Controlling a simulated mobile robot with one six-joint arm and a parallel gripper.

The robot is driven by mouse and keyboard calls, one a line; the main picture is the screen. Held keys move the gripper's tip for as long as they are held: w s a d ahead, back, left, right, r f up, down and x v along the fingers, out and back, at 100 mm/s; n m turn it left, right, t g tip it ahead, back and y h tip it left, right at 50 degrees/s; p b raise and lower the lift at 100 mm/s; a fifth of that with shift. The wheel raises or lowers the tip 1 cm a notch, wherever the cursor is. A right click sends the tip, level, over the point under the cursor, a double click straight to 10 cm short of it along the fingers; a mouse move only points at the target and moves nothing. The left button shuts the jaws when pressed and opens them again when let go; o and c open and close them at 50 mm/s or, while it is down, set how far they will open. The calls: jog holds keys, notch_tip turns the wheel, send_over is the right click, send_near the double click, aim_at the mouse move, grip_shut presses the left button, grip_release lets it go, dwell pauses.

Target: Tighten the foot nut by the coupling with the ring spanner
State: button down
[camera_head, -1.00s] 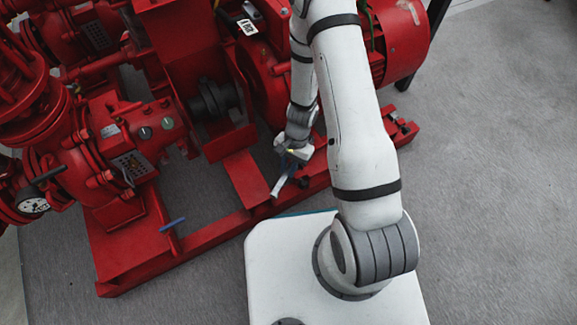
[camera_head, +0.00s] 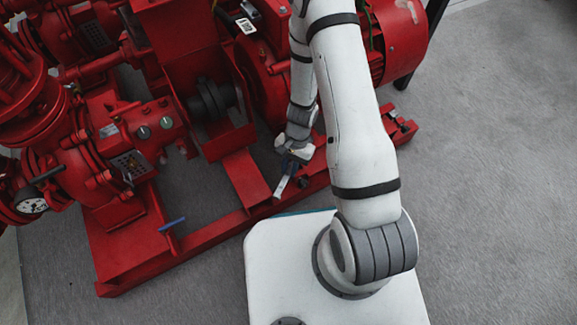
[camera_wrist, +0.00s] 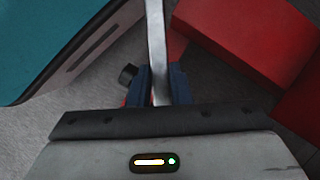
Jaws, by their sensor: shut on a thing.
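My gripper (camera_head: 290,162) is shut on the grey metal ring spanner (camera_head: 283,186), low beside the red base frame (camera_head: 204,236). In the wrist view the spanner shaft (camera_wrist: 156,45) runs up from between the blue fingers (camera_wrist: 160,88) and out of the top edge, so its far end is hidden there. I cannot tell whether the spanner's ring is on any nut. The coupling (camera_head: 212,98) is the dark round part between pump and motor.
The red motor (camera_head: 400,40) is behind my arm. Open grey floor (camera_head: 490,180) lies to the right. My own white base is close to the frame's front rail.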

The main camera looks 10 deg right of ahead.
jog(key=shift+r, duration=0.1)
jog(key=shift+r+p, duration=2)
jog(key=shift+r, duration=0.5)
